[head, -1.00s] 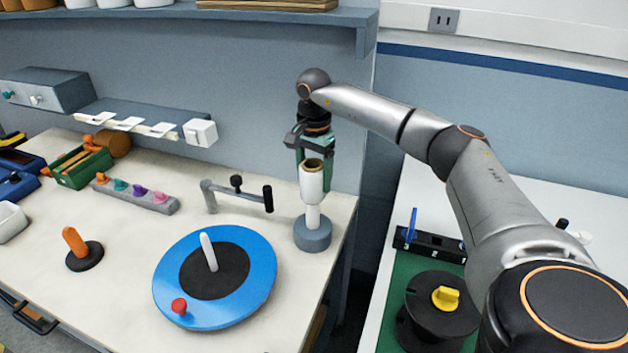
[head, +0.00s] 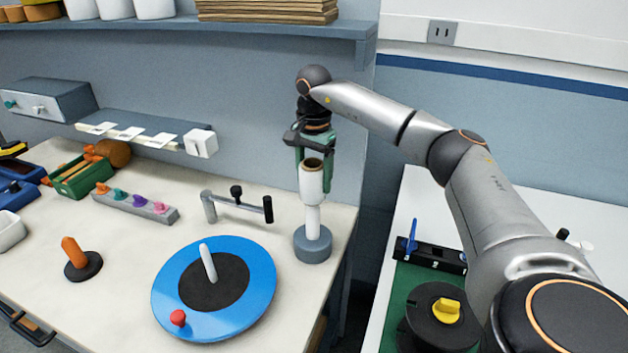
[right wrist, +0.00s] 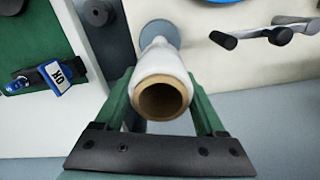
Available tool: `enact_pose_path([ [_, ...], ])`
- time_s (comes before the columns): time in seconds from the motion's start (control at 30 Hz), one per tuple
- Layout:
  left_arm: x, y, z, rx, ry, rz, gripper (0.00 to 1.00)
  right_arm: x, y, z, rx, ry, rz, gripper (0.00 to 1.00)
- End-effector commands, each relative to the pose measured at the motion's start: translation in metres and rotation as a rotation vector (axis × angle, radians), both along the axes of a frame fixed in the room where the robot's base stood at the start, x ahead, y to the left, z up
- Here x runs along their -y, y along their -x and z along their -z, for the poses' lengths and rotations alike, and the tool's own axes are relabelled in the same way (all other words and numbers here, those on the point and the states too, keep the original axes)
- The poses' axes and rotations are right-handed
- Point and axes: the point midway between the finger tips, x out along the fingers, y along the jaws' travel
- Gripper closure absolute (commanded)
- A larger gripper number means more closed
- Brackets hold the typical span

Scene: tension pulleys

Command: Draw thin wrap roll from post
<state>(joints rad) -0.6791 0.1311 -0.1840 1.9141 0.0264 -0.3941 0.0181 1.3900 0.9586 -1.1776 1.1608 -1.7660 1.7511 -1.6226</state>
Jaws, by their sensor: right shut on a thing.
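The thin wrap roll (head: 312,182) is a white roll with a brown cardboard core, upright above a white post (head: 312,222) on a round grey base (head: 312,245). It also shows in the right wrist view (right wrist: 160,70), where I look into its open core end. My right gripper (head: 313,172) has green fingers on both sides of the roll and is shut on it. In the right wrist view the fingers (right wrist: 160,100) flank the roll. Whether the post top is still inside the roll is hidden. My left gripper is not in view.
A blue turntable (head: 250,307) with a black centre and white peg is front left of the post. A grey handle bracket (head: 238,205) stands left of the roll. A shelf (head: 200,42) overhangs the back. A green mat with a black spool (head: 425,320) lies right.

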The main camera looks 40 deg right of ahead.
Motion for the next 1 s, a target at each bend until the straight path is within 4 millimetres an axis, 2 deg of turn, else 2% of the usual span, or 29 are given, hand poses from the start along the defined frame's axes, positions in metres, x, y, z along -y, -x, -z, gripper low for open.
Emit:
enact_pose_path([
  [0.23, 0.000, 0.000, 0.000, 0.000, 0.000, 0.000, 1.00, 0.000, 0.000, -0.012, 0.001, 0.000, 0.000, 0.91],
  [0.63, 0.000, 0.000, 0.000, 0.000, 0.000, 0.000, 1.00, 0.000, 0.000, -0.015, 0.002, 0.000, 0.000, 0.91],
  [1.0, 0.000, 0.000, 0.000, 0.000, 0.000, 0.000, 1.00, 0.000, 0.000, -0.042, 0.002, 0.000, 0.001, 0.91],
])
